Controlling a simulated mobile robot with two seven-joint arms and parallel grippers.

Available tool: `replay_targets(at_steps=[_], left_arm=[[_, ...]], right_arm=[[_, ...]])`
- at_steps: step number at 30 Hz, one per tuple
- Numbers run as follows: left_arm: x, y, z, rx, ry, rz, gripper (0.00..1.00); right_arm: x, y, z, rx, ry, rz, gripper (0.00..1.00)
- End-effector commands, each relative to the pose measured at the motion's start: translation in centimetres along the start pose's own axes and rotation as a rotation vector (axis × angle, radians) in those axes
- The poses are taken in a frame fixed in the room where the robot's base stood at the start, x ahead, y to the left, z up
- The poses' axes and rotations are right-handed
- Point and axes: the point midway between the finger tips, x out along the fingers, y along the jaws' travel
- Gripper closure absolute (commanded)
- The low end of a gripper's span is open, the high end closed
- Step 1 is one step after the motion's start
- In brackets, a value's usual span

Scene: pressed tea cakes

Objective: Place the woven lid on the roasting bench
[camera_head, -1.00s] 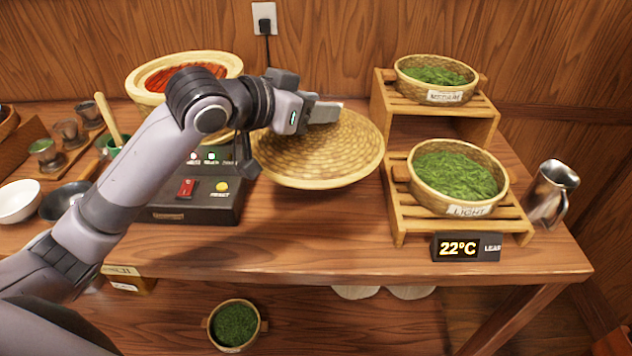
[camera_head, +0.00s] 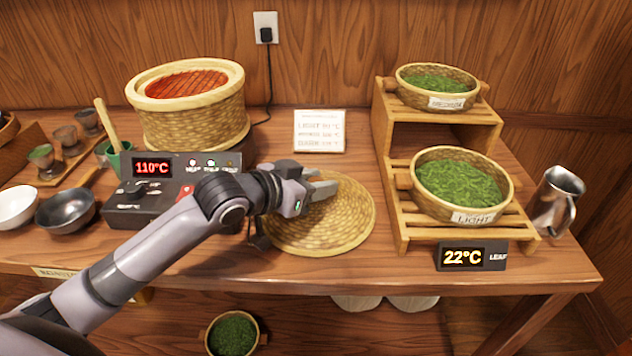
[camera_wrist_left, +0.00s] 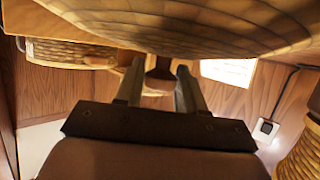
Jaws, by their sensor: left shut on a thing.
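The woven lid (camera_head: 335,228) is a round, tan wicker disc over the middle of the wooden roasting bench (camera_head: 365,265). It looks nearly level and very low; I cannot tell whether its rim touches the wood. My left gripper (camera_head: 322,187) reaches in from the left and is shut on the lid's knob. In the left wrist view the dark knob (camera_wrist_left: 158,77) sits between the two fingers, with the woven lid (camera_wrist_left: 190,28) spreading across the top. The fingers hide part of the lid in the head view. My right gripper is not in view.
A woven roaster (camera_head: 190,115) with a red-glowing top stands behind a control box (camera_head: 130,212) reading 110°C. A sign card (camera_head: 320,131) stands behind the lid. A slatted rack (camera_head: 398,215) with leaf baskets is at right, beside a metal jug (camera_head: 556,200). Bowls and cups are at left.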

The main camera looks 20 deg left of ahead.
Motion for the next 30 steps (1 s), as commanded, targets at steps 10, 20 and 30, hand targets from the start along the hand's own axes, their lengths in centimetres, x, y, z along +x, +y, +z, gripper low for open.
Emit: replay_targets(at_steps=[10,20,30], left_arm=[[0.1,0.0,0.2,0.0,0.001,0.0,0.36],[0.0,0.0,-0.1,0.001,0.001,0.0,0.36],[-4.5,-0.1,0.0,0.003,-0.001,-0.002,0.36]], right_arm=[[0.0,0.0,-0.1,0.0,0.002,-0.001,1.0],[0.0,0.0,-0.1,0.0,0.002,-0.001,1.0],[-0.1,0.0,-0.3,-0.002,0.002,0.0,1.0]])
